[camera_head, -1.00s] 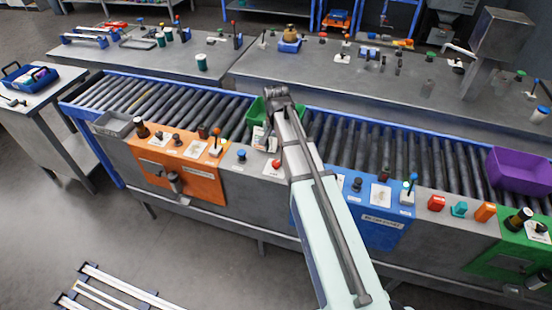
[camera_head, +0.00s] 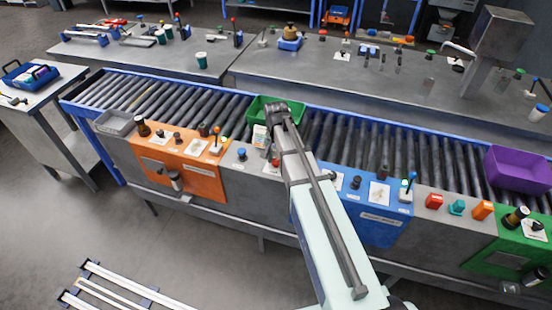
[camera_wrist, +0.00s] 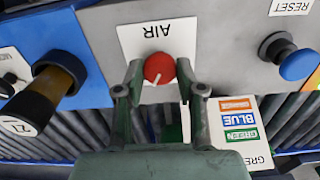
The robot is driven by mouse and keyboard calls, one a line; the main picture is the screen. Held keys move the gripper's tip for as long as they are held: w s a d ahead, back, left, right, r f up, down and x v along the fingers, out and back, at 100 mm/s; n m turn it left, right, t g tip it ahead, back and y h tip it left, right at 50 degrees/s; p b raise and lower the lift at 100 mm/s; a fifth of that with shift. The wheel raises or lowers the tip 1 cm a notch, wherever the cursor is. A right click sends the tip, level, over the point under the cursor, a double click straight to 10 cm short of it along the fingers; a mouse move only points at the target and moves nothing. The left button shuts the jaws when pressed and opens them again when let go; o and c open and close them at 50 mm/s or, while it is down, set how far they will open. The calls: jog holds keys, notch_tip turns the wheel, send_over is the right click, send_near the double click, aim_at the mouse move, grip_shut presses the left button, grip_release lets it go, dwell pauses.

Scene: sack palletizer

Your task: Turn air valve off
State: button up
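The air valve is a round red knob (camera_wrist: 159,68) with a short white mark, on a white plate whose word AIR appears upside down in the wrist view. The mark points toward the bottom of that view. My gripper (camera_wrist: 160,77) is open, with one finger on each side of the knob and small visible gaps; I cannot tell their depth against it. In the head view, the knob (camera_head: 275,163) sits on the grey panel (camera_head: 252,188) between the orange and blue panels, partly hidden by my arm.
A blue RESET button (camera_wrist: 298,65) lies right of the knob in the wrist view, and a dark cylindrical control (camera_wrist: 45,92) lies left. A green bin (camera_head: 264,103) and a purple bin (camera_head: 520,168) stand on the roller conveyor (camera_head: 165,97) behind the panels.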

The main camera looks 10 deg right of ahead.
jog(key=c, duration=0.3)
jog(key=shift+n, duration=0.3)
jog(key=n, duration=0.3)
jog(key=shift+f+b, duration=0.1)
jog(key=shift+b, duration=0.3)
jog(key=n, duration=0.5)
jog(key=shift+b, duration=0.3)
jog(key=n, duration=0.4)
jog(key=shift+n, duration=0.3)
jog(key=n, duration=0.4)
jog(key=shift+n+b, duration=0.4)
jog(key=shift+s, duration=0.1)
